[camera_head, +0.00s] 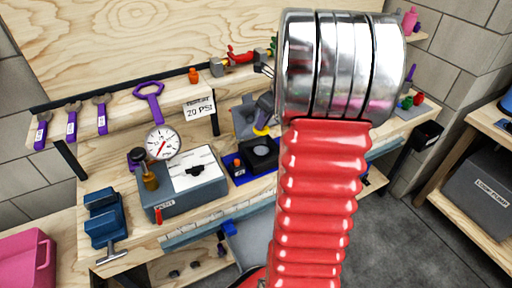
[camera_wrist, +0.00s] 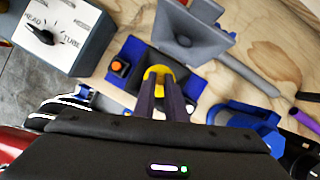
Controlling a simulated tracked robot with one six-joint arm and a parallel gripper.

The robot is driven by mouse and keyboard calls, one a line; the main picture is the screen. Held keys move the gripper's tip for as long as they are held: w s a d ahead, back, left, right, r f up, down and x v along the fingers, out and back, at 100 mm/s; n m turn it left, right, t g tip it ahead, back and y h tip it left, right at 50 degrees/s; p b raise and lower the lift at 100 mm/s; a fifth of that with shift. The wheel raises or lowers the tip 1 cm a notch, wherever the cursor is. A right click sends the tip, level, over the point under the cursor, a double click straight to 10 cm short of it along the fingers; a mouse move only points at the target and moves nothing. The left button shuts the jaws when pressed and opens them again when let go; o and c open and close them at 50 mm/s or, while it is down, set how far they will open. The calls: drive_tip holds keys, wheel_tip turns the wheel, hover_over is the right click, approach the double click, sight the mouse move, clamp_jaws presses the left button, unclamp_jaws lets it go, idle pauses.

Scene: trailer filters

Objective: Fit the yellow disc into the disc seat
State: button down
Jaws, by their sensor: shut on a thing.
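The yellow disc (camera_head: 261,131) shows as a small sliver in the head view, just above and behind a black block with a round dark recess (camera_head: 263,150), which looks like the disc seat. In the wrist view, my gripper (camera_wrist: 160,82) is shut on the yellow disc (camera_wrist: 156,71), between its two dark fingertips. The disc is over or near the dark block on the blue base (camera_wrist: 130,48). I cannot tell its height above the seat. The fingers hide part of the disc and the recess. My arm covers the middle of the head view.
An orange button (camera_wrist: 117,66) stands on the blue base beside the block. A grey funnel-like part (camera_wrist: 190,35) is close behind. A grey box with a dial (camera_head: 190,180) and a pressure gauge (camera_head: 162,142) stand left. A blue vise (camera_head: 106,218) is at the front left.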

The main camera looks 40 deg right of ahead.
sight(266, 131)
drive_tip(key=shift+d, duration=0.1)
drive_tip(key=shift+f, duration=3.1)
drive_tip(key=shift+f, duration=1.9)
drive_tip(key=c, duration=1.8)
unclamp_jaws()
